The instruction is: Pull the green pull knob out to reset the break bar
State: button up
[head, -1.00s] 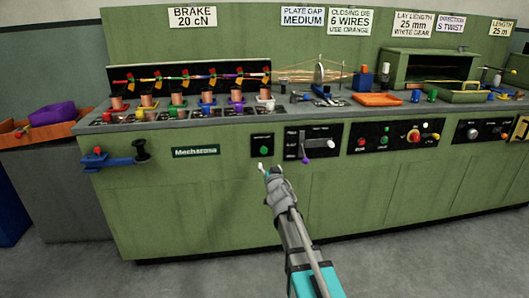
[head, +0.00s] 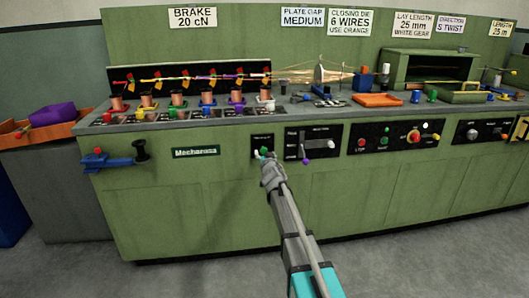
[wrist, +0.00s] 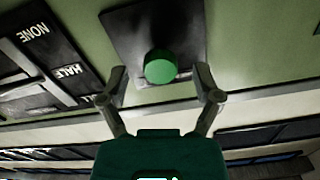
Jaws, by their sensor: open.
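The green pull knob (head: 264,150) sits on a small black plate on the front of the green machine. In the wrist view the knob (wrist: 160,67) is a round green cap, near the top middle. My gripper (head: 264,156) is in front of the plate, close to the knob. In the wrist view my gripper (wrist: 162,84) is open, with one finger on each side of the knob and a gap to each. I cannot tell how deep the fingertips reach along the knob. The break bar cannot be made out.
Further right is a button panel with a red mushroom button (head: 415,137). A blue clamp-like part (head: 118,161) sticks out at the left. Floor in front is clear.

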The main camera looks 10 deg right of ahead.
jog(key=shift+w, duration=1.25)
jog(key=shift+c, duration=0.2)
grip_shut()
